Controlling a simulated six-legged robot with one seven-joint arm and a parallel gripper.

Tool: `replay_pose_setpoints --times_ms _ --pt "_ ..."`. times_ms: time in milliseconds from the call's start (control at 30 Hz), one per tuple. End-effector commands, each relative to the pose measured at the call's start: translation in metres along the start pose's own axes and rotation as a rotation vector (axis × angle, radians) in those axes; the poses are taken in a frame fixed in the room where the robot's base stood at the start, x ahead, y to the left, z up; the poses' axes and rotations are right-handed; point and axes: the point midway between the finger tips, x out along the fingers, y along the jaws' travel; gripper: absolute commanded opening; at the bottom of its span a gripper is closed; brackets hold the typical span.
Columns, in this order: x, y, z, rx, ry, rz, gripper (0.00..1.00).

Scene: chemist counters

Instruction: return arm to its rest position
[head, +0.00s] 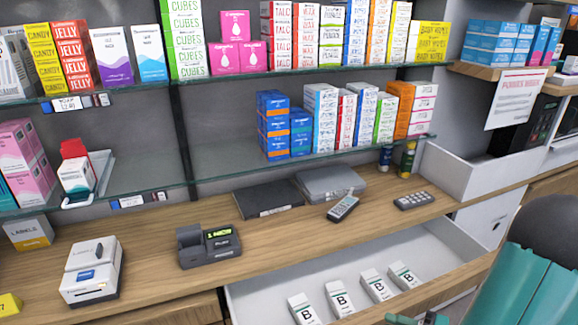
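At the bottom right, teal and dark grey parts, which look like my arm, fill the corner of the head view. A small teal and grey piece at the bottom edge looks like the end of my gripper (418,319). It is mostly cut off by the frame, so I cannot see whether its fingers are open or shut, or whether it holds anything.
Several white boxes marked B (341,298) stand in the drawer. The wooden counter (150,235) holds a card terminal (208,246), a label printer (92,272), a phone handset (343,207) and a remote (413,201). Stocked glass shelves (225,172) hang above.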

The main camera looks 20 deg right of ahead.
Motion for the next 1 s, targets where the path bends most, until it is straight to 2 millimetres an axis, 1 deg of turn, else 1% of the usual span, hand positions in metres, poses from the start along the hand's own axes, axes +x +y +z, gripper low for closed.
replay_pose_setpoints --times_ms 33,100,200,300,500,633,767,900,1000 --pt "0.016 -0.015 0.010 -0.020 -0.086 0.052 0.25" --pt "0.033 -0.029 0.025 -0.033 -0.192 0.134 0.25" --pt "0.053 -0.046 0.048 -0.066 -0.325 0.264 0.25" --pt "0.069 -0.061 0.071 -0.114 -0.432 0.402 0.25" --pt "0.087 -0.086 0.110 -0.268 -0.556 0.683 0.25" --pt "0.093 -0.103 0.129 -0.405 -0.571 0.846 0.25" --pt "0.098 -0.123 0.144 -0.568 -0.533 0.977 0.25" --pt "0.102 -0.150 0.159 -0.760 -0.444 1.066 0.25" --pt "0.105 -0.172 0.168 -0.898 -0.356 1.088 0.25"
